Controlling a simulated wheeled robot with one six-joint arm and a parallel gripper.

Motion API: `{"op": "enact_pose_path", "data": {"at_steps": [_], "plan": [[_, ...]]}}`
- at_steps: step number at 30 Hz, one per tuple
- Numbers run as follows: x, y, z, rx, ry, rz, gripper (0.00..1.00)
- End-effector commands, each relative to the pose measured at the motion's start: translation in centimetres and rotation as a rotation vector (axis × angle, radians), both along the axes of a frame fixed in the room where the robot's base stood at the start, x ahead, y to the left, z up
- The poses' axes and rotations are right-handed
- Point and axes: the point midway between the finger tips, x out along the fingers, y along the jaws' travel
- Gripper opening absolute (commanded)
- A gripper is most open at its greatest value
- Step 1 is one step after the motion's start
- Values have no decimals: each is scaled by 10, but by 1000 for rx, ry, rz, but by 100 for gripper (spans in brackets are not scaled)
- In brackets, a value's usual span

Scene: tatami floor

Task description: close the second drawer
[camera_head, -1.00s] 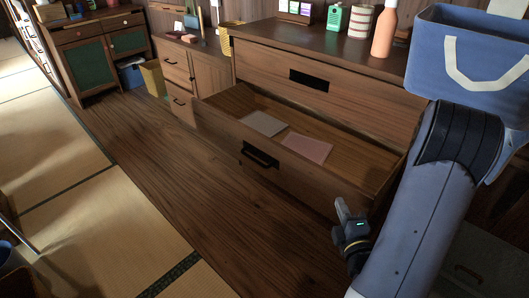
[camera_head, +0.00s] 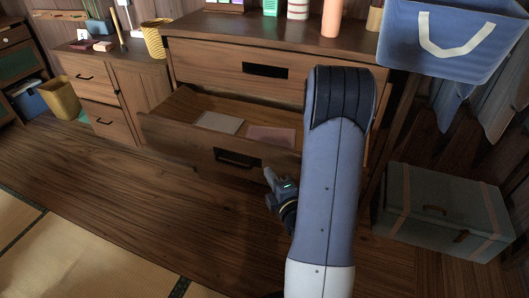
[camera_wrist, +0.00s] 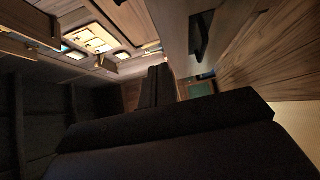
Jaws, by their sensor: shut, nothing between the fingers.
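The second drawer (camera_head: 185,139) is the lower wooden drawer of the chest and stands pulled out. Its front has a black bar handle (camera_head: 237,159). A grey flat item (camera_head: 218,122) and a pinkish one (camera_head: 272,135) lie inside. My gripper (camera_head: 267,176) is shut and empty, close to the outer side of the drawer front, right of the handle. I cannot tell whether it touches the wood. My arm hides the drawer's right end. The wrist view shows the drawer front with its dark handle (camera_wrist: 199,36) beside the dark gripper body, close by.
The upper drawer (camera_head: 215,64) is closed. A blue basket (camera_head: 410,45) is at the upper right, above a grey trunk (camera_head: 440,212) on the floor. A smaller cabinet (camera_head: 95,85) stands at the left. The wooden floor in front is clear.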

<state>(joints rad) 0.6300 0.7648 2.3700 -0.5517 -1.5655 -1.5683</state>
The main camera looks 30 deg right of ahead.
Motion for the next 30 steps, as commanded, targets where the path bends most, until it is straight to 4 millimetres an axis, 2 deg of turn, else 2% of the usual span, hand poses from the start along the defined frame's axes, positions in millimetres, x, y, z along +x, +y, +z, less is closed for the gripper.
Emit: {"op": "enact_pose_path", "data": {"at_steps": [3,9,12,16,30], "plan": [[27,0,2,-2,-2,6,0],[67,-6,1,1,-2,0,0],[75,-21,1,0,-1,-4,0],[83,-30,0,1,-1,-2,0],[87,-35,0,1,1,-1,0]]}}
